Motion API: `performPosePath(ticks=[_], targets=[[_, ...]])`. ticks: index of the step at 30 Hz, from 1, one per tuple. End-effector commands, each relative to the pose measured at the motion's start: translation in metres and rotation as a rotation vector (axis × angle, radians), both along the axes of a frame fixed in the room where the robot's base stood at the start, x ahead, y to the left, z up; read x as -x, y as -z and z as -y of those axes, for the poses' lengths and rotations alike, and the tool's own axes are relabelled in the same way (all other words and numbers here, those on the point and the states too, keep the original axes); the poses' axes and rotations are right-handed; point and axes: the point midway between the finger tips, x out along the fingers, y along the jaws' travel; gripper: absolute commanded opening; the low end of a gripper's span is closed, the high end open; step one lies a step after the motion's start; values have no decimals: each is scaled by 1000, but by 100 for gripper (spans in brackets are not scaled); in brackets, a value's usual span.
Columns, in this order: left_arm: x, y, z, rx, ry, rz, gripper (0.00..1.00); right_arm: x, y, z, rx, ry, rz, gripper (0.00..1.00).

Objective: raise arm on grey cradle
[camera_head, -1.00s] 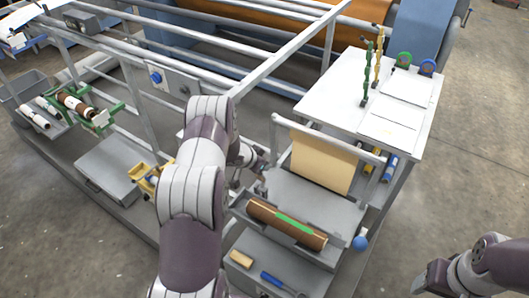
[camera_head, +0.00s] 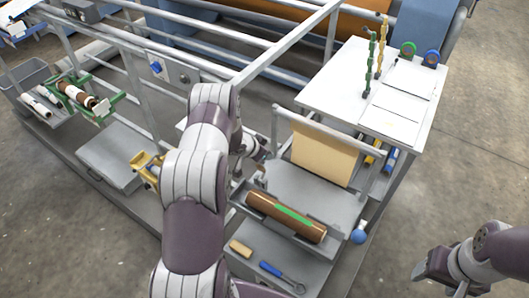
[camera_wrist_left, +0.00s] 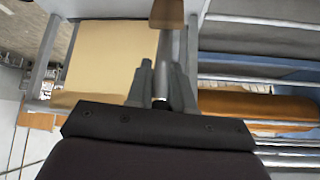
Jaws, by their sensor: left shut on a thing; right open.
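The grey cradle (camera_head: 331,242) stands at the lower middle of the head view. A brown roll with a green stripe (camera_head: 260,204) lies in it, and a blue ball knob (camera_head: 358,237) shows at its right end. My left gripper is mostly hidden behind my own arm in the head view, near the cradle's back left. In the left wrist view my left gripper (camera_wrist_left: 160,88) is shut on a thin grey rod (camera_wrist_left: 160,98). A brown piece (camera_wrist_left: 168,12) shows beyond the fingers. My right gripper (camera_head: 421,270) is open and empty at the right, away from the cradle.
A cream sheet (camera_head: 325,153) hangs behind the cradle. A white table (camera_head: 335,85) stands at the back right. A blue-handled wrench (camera_head: 283,277) and a tan block (camera_head: 241,249) lie in front. A yellow cradle (camera_head: 143,160) and green cradle (camera_head: 101,114) are left. Grey rails run above.

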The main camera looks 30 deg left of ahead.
Motion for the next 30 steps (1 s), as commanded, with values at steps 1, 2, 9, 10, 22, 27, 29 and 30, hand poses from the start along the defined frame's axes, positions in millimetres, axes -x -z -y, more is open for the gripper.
performPosePath(ticks=[1,2,9,10,22,27,29,30], targets=[[8,10,3,5,2,-23,0,0,1,0,0,0,0,64],[8,10,3,5,2,-23,0,0,1,0,0,0,0,64],[8,11,3,5,2,-24,0,0,1,0,0,0,0,64],[8,11,3,5,2,-24,0,0,1,0,0,0,0,64],[5,7,2,3,2,-16,44,0,1,0,0,0,0,64],[4,4,1,2,1,-10,44,0,1,0,0,0,0,64],[6,1,0,1,0,-9,44,0,2,0,0,0,0,64],[8,-3,-1,1,-1,-7,44,0,4,0,0,0,0,64]])
